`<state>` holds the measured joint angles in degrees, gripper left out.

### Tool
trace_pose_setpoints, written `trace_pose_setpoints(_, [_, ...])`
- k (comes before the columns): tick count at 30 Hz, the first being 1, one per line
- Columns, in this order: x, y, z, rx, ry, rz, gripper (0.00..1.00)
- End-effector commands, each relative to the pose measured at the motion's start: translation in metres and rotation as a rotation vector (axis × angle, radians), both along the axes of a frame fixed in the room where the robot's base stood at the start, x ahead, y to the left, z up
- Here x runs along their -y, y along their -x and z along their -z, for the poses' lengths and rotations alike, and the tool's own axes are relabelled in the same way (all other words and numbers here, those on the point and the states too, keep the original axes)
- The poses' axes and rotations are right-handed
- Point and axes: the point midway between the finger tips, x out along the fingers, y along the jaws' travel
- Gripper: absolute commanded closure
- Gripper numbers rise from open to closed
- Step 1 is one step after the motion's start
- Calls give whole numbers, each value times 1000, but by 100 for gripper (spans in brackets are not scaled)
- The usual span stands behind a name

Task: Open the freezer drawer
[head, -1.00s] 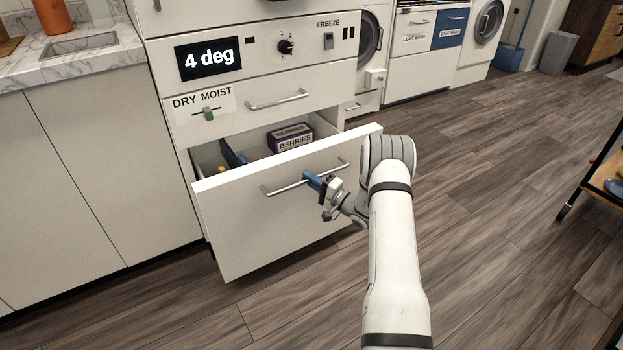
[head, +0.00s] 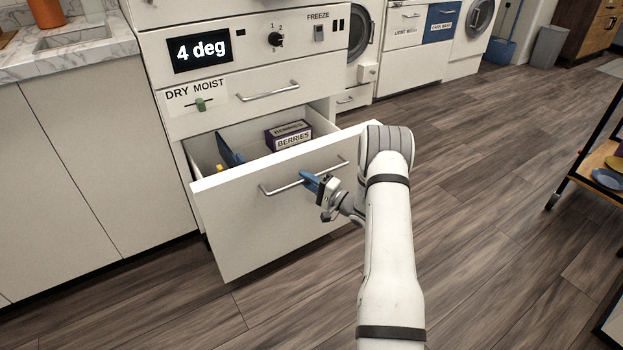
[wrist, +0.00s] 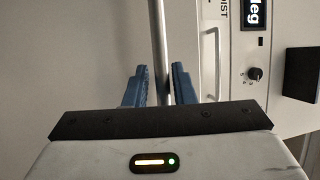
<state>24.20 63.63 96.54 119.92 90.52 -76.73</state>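The white freezer drawer (head: 275,225) is pulled well out of the cabinet, and its inside shows from above. Its metal bar handle (head: 280,188) runs across the upper front. In the wrist view the handle bar (wrist: 160,60) passes between the two fingertips of my gripper (wrist: 160,84), one finger on each side.
A berries box (head: 288,136) and a blue item (head: 229,150) lie in the drawer. A closed drawer with a handle (head: 268,92) is above it. A shelf cart (head: 600,178) stands at the right. The wooden floor (head: 480,200) between is clear.

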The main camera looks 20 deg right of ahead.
Motion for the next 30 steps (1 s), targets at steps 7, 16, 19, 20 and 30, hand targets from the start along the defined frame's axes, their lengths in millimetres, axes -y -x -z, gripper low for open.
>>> trace_pose_setpoints(7, [7,0,-1,3,1,13,66])
trace_pose_setpoints(16, [20,14,0,1,1,18,66])
trace_pose_setpoints(19, [31,28,3,0,0,18,66])
trace_pose_setpoints(20, [34,33,5,-1,0,18,66])
trace_pose_setpoints(30, [53,61,13,2,1,14,66])
